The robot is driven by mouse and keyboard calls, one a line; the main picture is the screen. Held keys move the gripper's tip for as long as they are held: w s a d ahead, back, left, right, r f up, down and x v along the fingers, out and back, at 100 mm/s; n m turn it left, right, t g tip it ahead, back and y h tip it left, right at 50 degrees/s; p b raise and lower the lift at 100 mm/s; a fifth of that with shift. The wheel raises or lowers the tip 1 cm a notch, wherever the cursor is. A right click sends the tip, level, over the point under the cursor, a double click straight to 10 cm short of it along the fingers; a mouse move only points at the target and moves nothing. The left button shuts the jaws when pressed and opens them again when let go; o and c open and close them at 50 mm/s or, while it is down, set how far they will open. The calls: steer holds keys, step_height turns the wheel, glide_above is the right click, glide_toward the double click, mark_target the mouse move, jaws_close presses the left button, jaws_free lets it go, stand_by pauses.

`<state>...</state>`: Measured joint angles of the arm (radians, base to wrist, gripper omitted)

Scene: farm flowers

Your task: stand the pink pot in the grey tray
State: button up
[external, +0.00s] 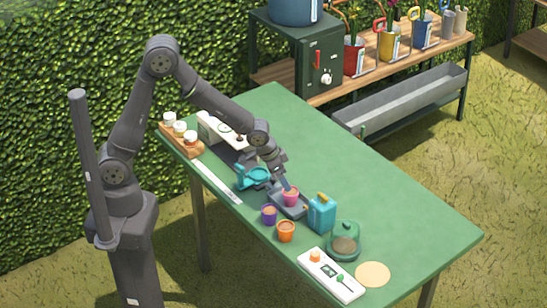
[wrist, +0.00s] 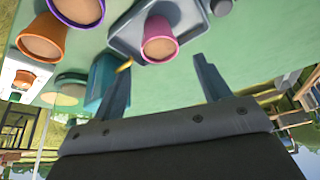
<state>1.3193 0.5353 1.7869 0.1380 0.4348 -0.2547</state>
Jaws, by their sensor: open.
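The pink pot (external: 291,197), filled with brown soil, stands upright in the grey tray (external: 277,205) near the table's front edge. In the wrist view the pink pot (wrist: 159,42) shows its soil top, with the grey tray (wrist: 122,38) around and behind it. My gripper (external: 285,185) is just above and beside the pot. In the wrist view my gripper (wrist: 160,72) has its two fingers spread wide, with nothing between them; the pot is apart from both fingertips. The pot's base is partly hidden.
A purple pot (external: 269,215) and an orange pot (external: 286,232) stand in front of the tray. A teal can (external: 322,214) is close on its right, and a teal holder (external: 252,178) on its left. A glass dome (external: 344,240) stands farther right.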

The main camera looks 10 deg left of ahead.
mark_target(291, 192)
steer(key=shift+v, duration=2.25)
steer(key=shift+f, duration=0.1)
steer(key=x, duration=1.2)
steer(key=shift+f, duration=0.15)
steer(key=shift+r, duration=0.2)
